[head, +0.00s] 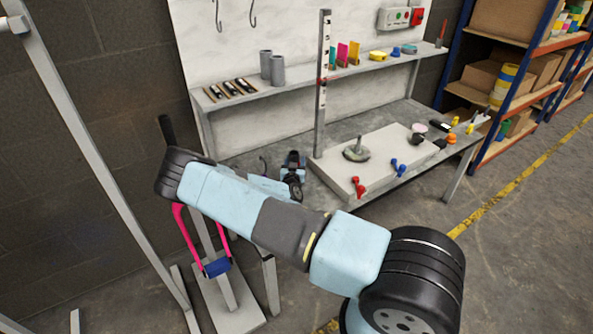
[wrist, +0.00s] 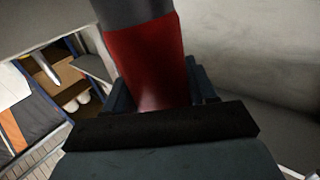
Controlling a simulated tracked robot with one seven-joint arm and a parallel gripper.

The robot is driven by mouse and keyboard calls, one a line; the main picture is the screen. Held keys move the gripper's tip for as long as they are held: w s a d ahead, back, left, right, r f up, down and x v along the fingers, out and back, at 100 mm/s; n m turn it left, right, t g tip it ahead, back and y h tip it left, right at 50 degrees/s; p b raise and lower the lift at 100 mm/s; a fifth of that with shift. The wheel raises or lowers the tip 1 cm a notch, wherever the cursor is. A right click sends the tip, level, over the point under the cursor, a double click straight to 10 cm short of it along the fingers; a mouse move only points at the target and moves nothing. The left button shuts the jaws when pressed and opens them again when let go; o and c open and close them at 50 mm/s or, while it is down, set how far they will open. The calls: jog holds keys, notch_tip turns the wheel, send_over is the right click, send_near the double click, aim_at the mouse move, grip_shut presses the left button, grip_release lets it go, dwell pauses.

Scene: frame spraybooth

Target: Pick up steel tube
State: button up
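Two short grey tubes (head: 277,70) stand upright side by side on the wall shelf in the head view. I cannot tell from looks alone whether they are steel. In the head view, the end of my arm (head: 292,175) is partly hidden behind my own arm links, low in front of the bench, and its fingers cannot be made out. In the wrist view, a red rounded thing with a dark grey upper part (wrist: 147,62) fills the space between the fingers of my gripper (wrist: 165,88). Its lower end is hidden behind the gripper body. Whether the fingers press on it is unclear.
The shelf (head: 300,75) also holds dark markers and coloured pieces. An upright post (head: 322,100) stands by the bench's pale board (head: 335,175), with red and blue clamps near its front. Floor at right is clear.

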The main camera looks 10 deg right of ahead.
grip_shut()
dwell(0.3)
jog(key=shift+r, duration=0.45)
jog(key=s+a+r, duration=0.3)
jog(key=s+r, duration=0.9)
jog(key=s, duration=0.1)
jog(key=shift+s, duration=0.35)
